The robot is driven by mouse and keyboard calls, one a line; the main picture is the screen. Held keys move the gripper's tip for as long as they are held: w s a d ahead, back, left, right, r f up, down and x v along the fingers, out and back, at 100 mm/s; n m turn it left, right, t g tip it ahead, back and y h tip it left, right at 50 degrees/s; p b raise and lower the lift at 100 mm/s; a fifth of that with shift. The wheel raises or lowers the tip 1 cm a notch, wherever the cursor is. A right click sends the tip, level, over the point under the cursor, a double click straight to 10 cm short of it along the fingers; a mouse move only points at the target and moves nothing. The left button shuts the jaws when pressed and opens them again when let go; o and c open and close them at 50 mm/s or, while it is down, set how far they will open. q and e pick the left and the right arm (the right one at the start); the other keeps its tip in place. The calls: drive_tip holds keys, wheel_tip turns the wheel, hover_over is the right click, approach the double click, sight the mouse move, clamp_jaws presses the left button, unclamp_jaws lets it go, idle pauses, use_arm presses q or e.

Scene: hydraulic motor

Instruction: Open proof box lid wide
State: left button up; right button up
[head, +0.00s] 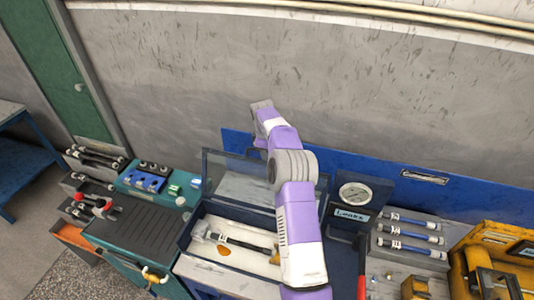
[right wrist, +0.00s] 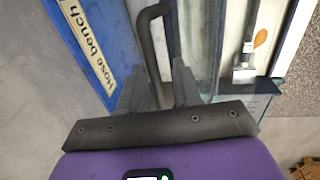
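The proof box (head: 187,237) is a dark blue-grey box with a pale inside. A hose with metal ends (head: 235,241) and an orange tag lie in it. Its see-through lid (head: 238,178) with a dark frame stands raised at the back of the box. My right arm crosses in front of the lid's right part and hides it. In the right wrist view my right gripper (right wrist: 159,80) has its fingers apart, one on each side of a dark bent bar handle (right wrist: 151,45). Whether they touch it is unclear. My left gripper is not in view.
A blue back panel (head: 430,187) runs behind the box. A pressure gauge (head: 355,194) stands right of the lid. Hoses (head: 410,233) and a yellow machine (head: 490,250) are further right. A teal bench with a dark mat (head: 140,228) is at left.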

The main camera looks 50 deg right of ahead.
wheel_tip(320, 180, up, 6)
drive_tip(key=shift+s+a+r, duration=0.15)
drive_tip(key=shift+s+a, duration=0.05)
drive_tip(key=shift+a, duration=0.25)
idle(0.3)
